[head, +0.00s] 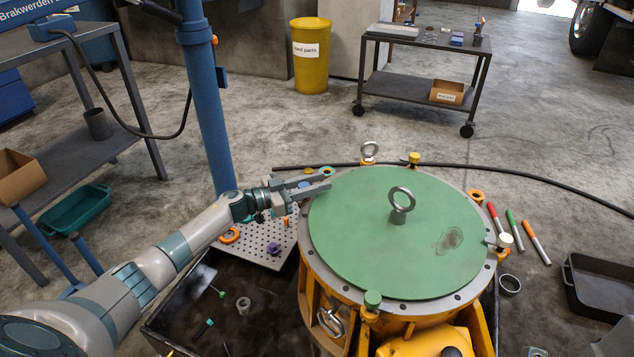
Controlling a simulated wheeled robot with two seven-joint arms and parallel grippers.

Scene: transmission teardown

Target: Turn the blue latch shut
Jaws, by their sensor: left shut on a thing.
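The transmission housing (400,323) is yellow with a round green cover (390,250) on top. My left gripper (322,181) reaches in from the left to the cover's upper-left rim. Its two fingers are shut on a small blue piece (305,184), which looks like the blue latch. The fingers hide most of it, so its turn angle cannot be told. My right gripper is not in view.
An eye bolt (402,200) stands up from the cover. A blue post (207,100) rises close behind my left arm. A perforated plate (262,240) lies left of the housing. Several markers (517,230) and a black tray (602,285) lie at the right. A cart (425,70) stands behind.

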